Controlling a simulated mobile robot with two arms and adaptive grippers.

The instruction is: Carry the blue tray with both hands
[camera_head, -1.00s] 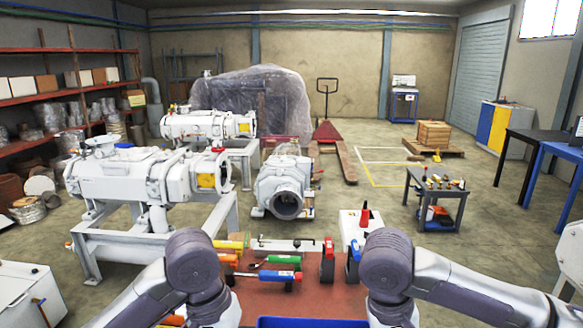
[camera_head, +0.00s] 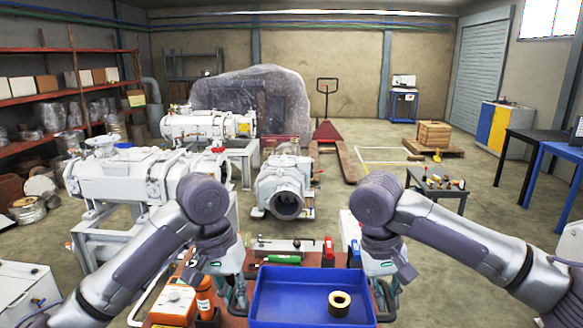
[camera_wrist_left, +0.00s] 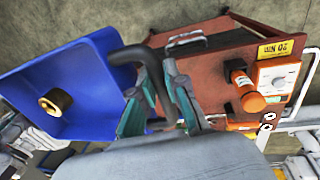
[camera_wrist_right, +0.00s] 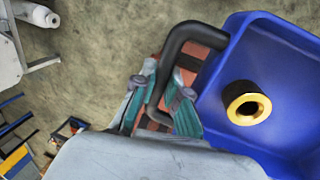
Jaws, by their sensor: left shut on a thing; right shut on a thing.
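The blue tray (camera_head: 290,292) is at the bottom middle of the head view, level, with a brass ring (camera_head: 340,300) inside it. My left gripper (camera_head: 240,298) is at the tray's left side. In the left wrist view its fingers (camera_wrist_left: 160,100) are shut on the tray's black handle (camera_wrist_left: 130,54). My right gripper (camera_head: 385,295) is at the tray's right side. In the right wrist view its fingers (camera_wrist_right: 165,105) are shut on the other black handle (camera_wrist_right: 185,38). The tray's near edge is cut off in the head view.
A red-brown bench top (camera_head: 228,318) shows below and beside the tray. Green and red tools (camera_head: 283,259) lie just behind. A grey tool cart (camera_head: 445,192) stands further right.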

